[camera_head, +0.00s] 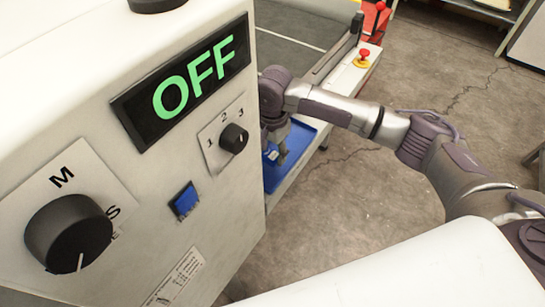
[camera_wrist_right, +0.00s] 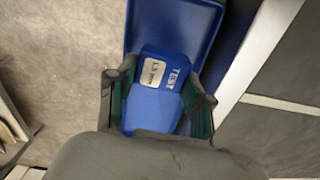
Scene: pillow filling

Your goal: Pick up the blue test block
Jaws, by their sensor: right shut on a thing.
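The blue test block (camera_wrist_right: 152,107), with the white word TEST and a small pale label, sits between the fingers of my right gripper (camera_wrist_right: 157,100) in the right wrist view. The gripper is shut on it, one finger on each side. In the head view, my right gripper (camera_head: 277,152) points down over the blue tray (camera_head: 302,142), beyond the edge of the control cabinet. The block is mostly hidden there. I cannot tell whether it touches the tray. The tray (camera_wrist_right: 184,18) also shows behind the block in the right wrist view. My left gripper is out of view.
A large white control cabinet (camera_head: 226,192) with an OFF display (camera_head: 190,84) and knobs fills the left, close to my right gripper. A red emergency button (camera_head: 364,54) stands on the machine's edge behind. Open concrete floor (camera_head: 360,205) lies to the right.

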